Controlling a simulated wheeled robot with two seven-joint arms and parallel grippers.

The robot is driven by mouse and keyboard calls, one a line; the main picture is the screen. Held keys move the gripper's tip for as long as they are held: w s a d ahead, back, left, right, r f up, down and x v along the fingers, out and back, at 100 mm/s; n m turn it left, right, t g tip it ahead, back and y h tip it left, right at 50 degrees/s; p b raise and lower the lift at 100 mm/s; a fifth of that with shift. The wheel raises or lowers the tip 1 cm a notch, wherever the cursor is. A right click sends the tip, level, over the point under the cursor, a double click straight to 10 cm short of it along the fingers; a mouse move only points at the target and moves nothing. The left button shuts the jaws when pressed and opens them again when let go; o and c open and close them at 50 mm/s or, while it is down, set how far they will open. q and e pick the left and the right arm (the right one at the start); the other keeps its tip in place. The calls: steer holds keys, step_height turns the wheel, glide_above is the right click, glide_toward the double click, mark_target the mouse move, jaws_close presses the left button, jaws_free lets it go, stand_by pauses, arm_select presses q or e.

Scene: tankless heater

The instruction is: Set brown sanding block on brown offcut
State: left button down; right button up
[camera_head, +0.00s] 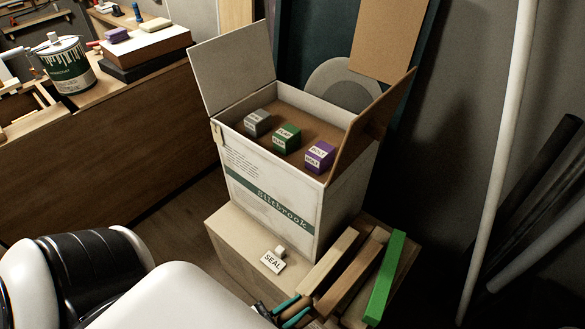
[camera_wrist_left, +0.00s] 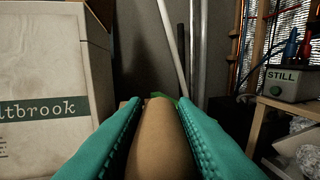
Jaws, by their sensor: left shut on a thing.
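My left gripper (camera_head: 292,311) is at the bottom of the head view, with teal fingers shut on a brown sanding block. In the left wrist view the sanding block (camera_wrist_left: 160,140) fills the space between the two teal fingers, its rounded face toward the camera. The brown offcut (camera_head: 350,277) is the middle one of three long pieces beside the box, between a light tan offcut (camera_head: 328,258) and a green offcut (camera_head: 384,278). The gripper is near the close left end of these pieces. Whether the block touches any offcut cannot be told. My right gripper is not in view.
An open white box (camera_head: 270,190) holding grey, green and purple blocks stands behind the gripper. A small thing labelled SEAL (camera_head: 273,261) lies in front of it. A white pole (camera_head: 500,150) and dark pipes stand at the right.

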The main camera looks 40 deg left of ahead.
arm_select(q)
steer(key=shift+s+d+r, duration=0.1)
steer(key=shift+d, duration=0.4)
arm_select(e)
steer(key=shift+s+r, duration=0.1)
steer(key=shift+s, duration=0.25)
arm_select(q)
steer(key=shift+a, duration=0.15)
steer(key=shift+w, duration=0.4)
steer(key=b, duration=0.2)
glide_above(351, 275)
steer(key=shift+f, duration=0.25)
steer(key=shift+f+b, duration=0.3)
steer(key=shift+f, duration=0.2)
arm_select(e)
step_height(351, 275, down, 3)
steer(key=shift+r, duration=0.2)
arm_select(q)
steer(key=shift+f+b, duration=0.45)
steer(key=shift+f, duration=0.05)
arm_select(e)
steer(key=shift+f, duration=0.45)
arm_select(q)
steer(key=c, duration=1.1)
jaws_free()
